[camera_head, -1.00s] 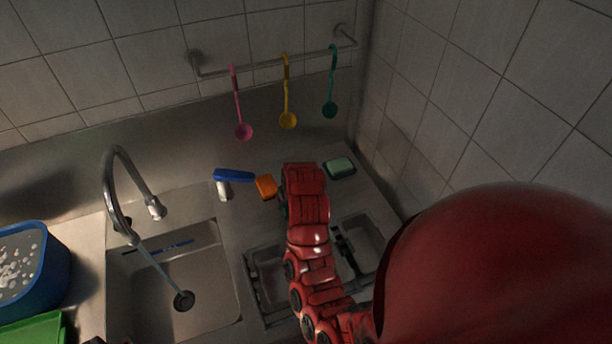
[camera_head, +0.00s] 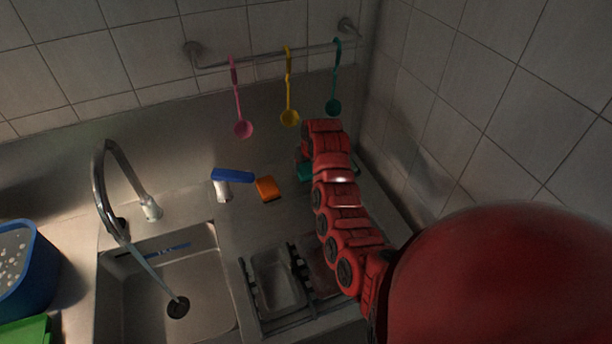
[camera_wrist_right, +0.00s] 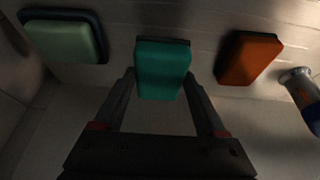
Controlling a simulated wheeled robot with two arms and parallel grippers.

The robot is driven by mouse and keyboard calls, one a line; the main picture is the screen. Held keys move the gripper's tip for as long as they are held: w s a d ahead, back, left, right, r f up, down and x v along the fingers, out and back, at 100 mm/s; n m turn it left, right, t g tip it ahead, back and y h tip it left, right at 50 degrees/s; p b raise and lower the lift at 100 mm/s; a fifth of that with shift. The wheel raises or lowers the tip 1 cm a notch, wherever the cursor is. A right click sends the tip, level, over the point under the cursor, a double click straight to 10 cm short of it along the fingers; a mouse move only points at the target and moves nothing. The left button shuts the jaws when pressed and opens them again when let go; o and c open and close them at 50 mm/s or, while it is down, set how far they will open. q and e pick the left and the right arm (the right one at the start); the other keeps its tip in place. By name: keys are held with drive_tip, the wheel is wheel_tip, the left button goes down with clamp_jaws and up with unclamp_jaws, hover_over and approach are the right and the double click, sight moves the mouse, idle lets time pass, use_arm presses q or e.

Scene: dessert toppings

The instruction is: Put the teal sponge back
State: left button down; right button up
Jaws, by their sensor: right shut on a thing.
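The teal sponge (camera_wrist_right: 163,72) is between the fingertips of my right gripper (camera_wrist_right: 163,82) in the right wrist view. The gripper is shut on it. In the head view a teal edge (camera_head: 305,172) shows at the left of my red right wrist, and the fingers are hidden behind the arm. I cannot tell whether the sponge touches the counter. An orange sponge (camera_head: 267,188) lies on the counter to the left; it also shows in the right wrist view (camera_wrist_right: 250,58). My left gripper is not in view.
A pale green block (camera_wrist_right: 62,40) sits in a dark dish. A blue-and-white item (camera_head: 231,177) stands left of the orange sponge. The running faucet (camera_head: 100,190) and sink (camera_head: 150,300) are left. Several ladles, one yellow (camera_head: 289,117), hang from a wall rail (camera_head: 265,62).

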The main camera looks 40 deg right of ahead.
sight(307, 170)
wheel_tip(307, 170, down, 3)
drive_tip(key=shift+s+f, duration=0.1)
drive_tip(key=shift+s, duration=0.05)
drive_tip(key=shift+f, duration=0.2)
